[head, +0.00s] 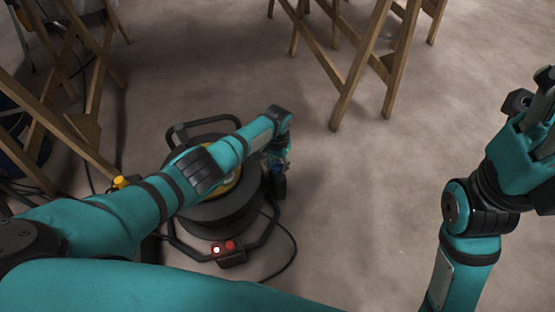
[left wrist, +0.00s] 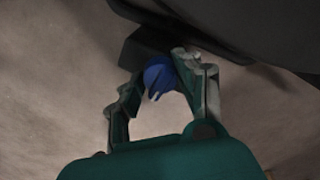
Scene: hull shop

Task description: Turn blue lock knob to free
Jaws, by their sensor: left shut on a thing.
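The blue lock knob (left wrist: 158,76) shows in the left wrist view, on a dark block (left wrist: 148,52) at the edge of a large dark body. My left gripper (left wrist: 160,70) has its two fingers on either side of the knob and is shut on it. In the head view my left gripper (head: 278,160) reaches down at the right side of a round black machine (head: 218,212); the knob cannot be made out clearly there. My right gripper (head: 535,95) is at the right edge, raised and partly cut off, away from the machine.
The machine has a black tube frame, a yellow part on top and a control box (head: 230,251) with a red button and a white light in front. A dark cable (head: 291,240) lies on the floor. Wooden trestles (head: 345,88) stand behind and at left. The floor (head: 370,200) at right is clear.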

